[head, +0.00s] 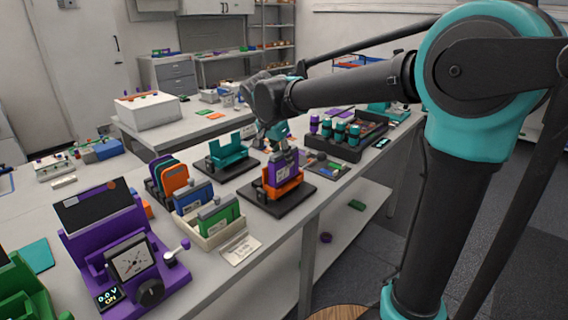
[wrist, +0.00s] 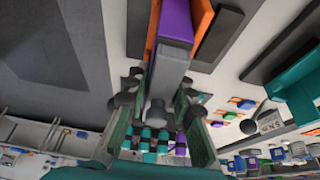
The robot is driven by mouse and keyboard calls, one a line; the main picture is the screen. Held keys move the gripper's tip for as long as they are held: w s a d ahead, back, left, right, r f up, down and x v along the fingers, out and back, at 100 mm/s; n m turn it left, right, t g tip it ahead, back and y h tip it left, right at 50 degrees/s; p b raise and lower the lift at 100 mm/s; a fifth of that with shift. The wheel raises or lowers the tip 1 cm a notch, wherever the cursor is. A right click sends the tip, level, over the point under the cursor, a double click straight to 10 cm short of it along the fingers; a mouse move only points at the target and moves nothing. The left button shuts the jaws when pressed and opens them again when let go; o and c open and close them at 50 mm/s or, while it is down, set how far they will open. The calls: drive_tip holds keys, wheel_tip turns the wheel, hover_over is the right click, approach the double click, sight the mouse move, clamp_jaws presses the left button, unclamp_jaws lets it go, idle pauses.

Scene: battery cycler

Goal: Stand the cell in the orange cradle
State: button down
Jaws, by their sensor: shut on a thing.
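The purple cell (head: 280,173) stands upright in the orange cradle (head: 284,191) on its dark base, near the table's front edge. My gripper (head: 281,150) comes down from above and is shut on the cell's upper end. In the wrist view my gripper (wrist: 158,98) has a finger on each side of the cell's grey top (wrist: 172,55). The purple cell body (wrist: 176,22) shows there between the orange cradle's walls (wrist: 201,24). The cell's lower end is hidden by the cradle's front, so I cannot tell whether it touches the bottom.
An empty-looking teal cradle (head: 228,152) stands behind to the left. A cream tray (head: 212,238) with blue and green cells and a rack with an orange cell (head: 174,180) are left. A dark tray (head: 349,147) with several teal-topped cylinders is right. A purple meter (head: 122,245) stands front left.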

drive_tip(key=shift+f, duration=0.95)
drive_tip(key=shift+f, duration=0.15)
drive_tip(key=c, duration=1.3)
unclamp_jaws()
drive_tip(key=v, duration=1.2)
drive_tip(key=shift+s, duration=0.1)
